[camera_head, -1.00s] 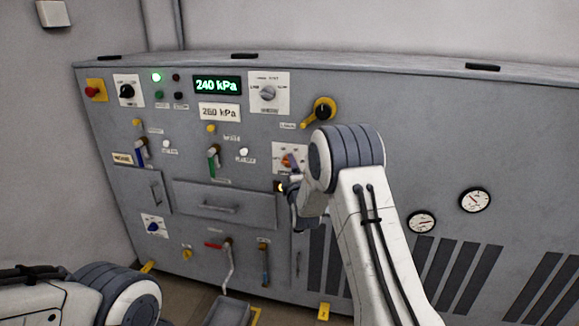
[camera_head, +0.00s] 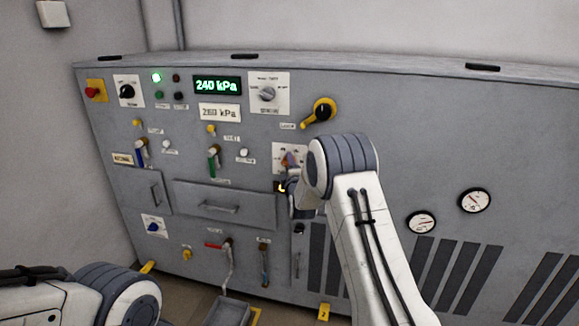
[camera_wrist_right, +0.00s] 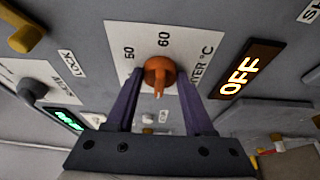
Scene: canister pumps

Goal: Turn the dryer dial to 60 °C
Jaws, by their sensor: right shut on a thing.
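The dryer dial is an orange knob (camera_wrist_right: 160,72) on a white plate (camera_wrist_right: 118,40) marked "50", "60" and "°C" in the right wrist view. The 60 mark is straight above the knob there, with 50 to its left. The knob's narrow ridge runs roughly in line with the 60 mark; which end is the pointer I cannot tell. My right gripper (camera_wrist_right: 159,88) is shut on the knob, a purple finger on each side. In the head view the plate (camera_head: 283,151) is partly hidden by my right gripper and arm. My left gripper is out of view.
A lit "OFF" display (camera_wrist_right: 242,74) is right of the plate in the wrist view. In the head view, a yellow-and-black rotary handle (camera_head: 321,111) is above the plate, and a drawer (camera_head: 226,205) is to its lower left. Two gauges (camera_head: 475,200) (camera_head: 422,223) are to the right.

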